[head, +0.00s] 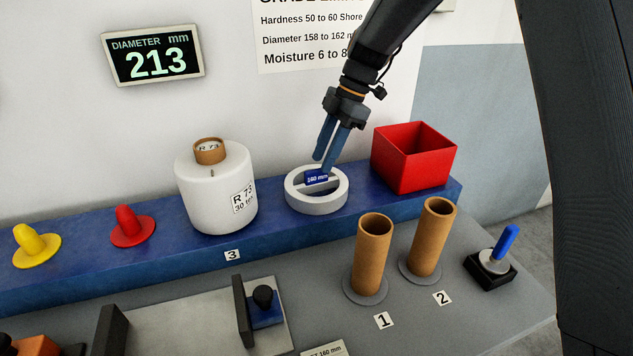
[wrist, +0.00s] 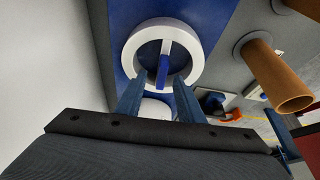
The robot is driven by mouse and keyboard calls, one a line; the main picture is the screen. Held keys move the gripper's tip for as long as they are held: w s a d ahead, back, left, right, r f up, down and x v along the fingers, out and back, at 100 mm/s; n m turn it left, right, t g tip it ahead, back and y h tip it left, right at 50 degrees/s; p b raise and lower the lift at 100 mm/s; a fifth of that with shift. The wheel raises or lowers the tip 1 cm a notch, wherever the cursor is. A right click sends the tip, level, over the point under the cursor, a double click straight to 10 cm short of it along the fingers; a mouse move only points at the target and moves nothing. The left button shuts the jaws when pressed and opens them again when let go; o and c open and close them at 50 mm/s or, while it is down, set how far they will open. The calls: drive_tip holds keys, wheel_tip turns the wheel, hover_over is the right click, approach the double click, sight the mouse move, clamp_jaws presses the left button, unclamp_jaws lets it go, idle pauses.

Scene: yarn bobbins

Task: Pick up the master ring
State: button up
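The master ring (head: 317,202) is a light grey ring with a crossbar and a blue block marked 160 mm. It lies flat on the blue shelf between the white bobbin and the red box. My gripper (head: 322,164) points down just above the ring's far side, its two blue fingers apart. In the wrist view, the ring (wrist: 194,42) and its blue block lie beyond the fingertips of my gripper (wrist: 158,92), with nothing seen held between them. Whether a fingertip touches the block is unclear.
A white yarn bobbin (head: 213,190) stands left of the ring, and a red box (head: 410,160) stands right of it. Two brown tubes (head: 372,258) (head: 431,238) stand upright in front. Yellow (head: 37,247) and red (head: 132,228) cones sit farther left.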

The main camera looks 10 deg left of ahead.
sight(316, 182)
drive_tip(key=p+x, duration=0.1)
drive_tip(key=x, duration=0.1)
drive_tip(key=p+x, duration=0.2)
drive_tip(key=x, duration=0.1)
drive_tip(key=shift+s+f, duration=0.15)
drive_tip(key=shift+s, duration=0.15)
drive_tip(key=shift+a+f, duration=0.1)
drive_tip(key=shift+f, duration=0.3)
clamp_jaws()
